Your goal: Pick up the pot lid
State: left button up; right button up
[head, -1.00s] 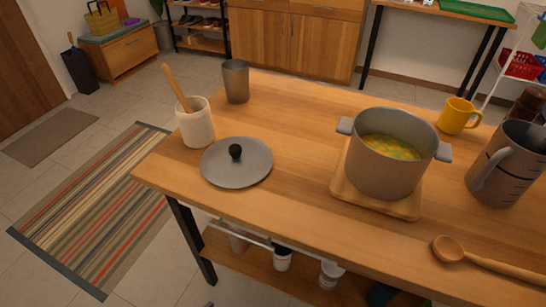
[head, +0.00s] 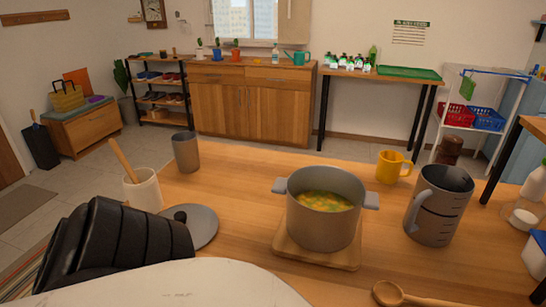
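The grey pot lid (head: 204,226) with a black knob (head: 180,216) lies flat on the wooden table at the left, partly hidden. My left gripper (head: 182,243), black and ribbed, comes in at the lower left. In the picture it covers the lid's near left part; I cannot tell if it touches the lid or how its fingers stand. My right gripper is not in view. The grey pot (head: 322,225) holds yellow-green soup and stands uncovered on a wooden board (head: 290,247), right of the lid.
A white crock (head: 143,190) with a wooden utensil and a grey cup (head: 186,152) stand behind the lid. A yellow mug (head: 392,167), a grey measuring jug (head: 433,215) and a wooden spoon (head: 389,293) are at the right. Bare tabletop (head: 245,190) lies between lid and pot.

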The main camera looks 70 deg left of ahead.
aim_at(202, 222)
jog(key=z, duration=0.65)
jog(key=k, duration=1.45)
jog(key=u, duration=0.7)
